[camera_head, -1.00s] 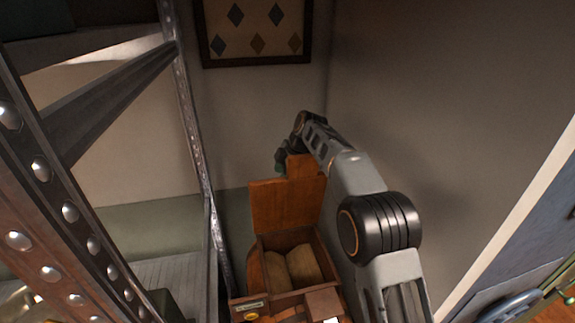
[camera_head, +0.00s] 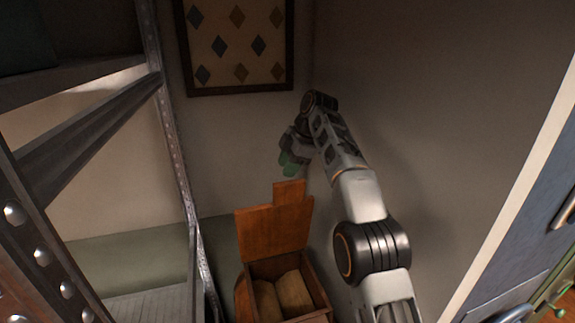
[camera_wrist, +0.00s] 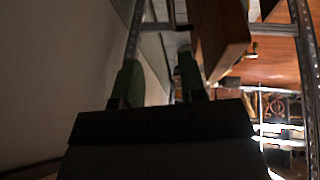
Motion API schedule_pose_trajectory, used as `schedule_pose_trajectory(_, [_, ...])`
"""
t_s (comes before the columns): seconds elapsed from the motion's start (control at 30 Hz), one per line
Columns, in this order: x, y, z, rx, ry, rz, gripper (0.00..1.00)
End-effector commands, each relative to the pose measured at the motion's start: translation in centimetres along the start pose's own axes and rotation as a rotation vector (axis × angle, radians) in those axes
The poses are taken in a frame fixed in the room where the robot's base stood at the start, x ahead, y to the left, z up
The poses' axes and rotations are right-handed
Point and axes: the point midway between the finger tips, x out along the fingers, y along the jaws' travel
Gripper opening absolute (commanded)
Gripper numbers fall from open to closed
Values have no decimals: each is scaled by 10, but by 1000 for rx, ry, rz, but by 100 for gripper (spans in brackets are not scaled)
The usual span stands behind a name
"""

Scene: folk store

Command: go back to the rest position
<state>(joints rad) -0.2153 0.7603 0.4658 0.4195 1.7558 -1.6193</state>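My gripper (camera_head: 290,165) is raised in the corner in the head view, above and behind the lid of an open wooden box (camera_head: 277,217). It looks clear of the lid there. In the wrist view, my gripper's two green fingers (camera_wrist: 159,78) are spread apart, with nothing visible between them. A brown wooden panel (camera_wrist: 222,35) shows close to the right finger in that view. My arm reaches up from the lower right in the head view.
A metal shelf rack (camera_head: 180,150) stands at the left. A wall with a framed diamond pattern (camera_head: 238,45) is behind the box. The right wall is close to my arm. A blue-grey cabinet (camera_head: 520,230) stands at far right. Two tan rolls (camera_head: 292,290) lie in the box.

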Motion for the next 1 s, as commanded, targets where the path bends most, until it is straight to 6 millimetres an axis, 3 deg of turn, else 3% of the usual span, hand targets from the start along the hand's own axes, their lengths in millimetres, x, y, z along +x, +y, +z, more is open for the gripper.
schedule_pose_trajectory(0.43, [-3, -1, 1, 27, -2, 10, 38])
schedule_pose_trajectory(0.67, [-26, -14, 6, 333, -4, 134, 38])
schedule_pose_trajectory(0.87, [-44, -58, 23, 669, -48, 216, 38])
schedule_pose_trajectory(1.0, [-46, -102, 38, 890, -85, 272, 38])
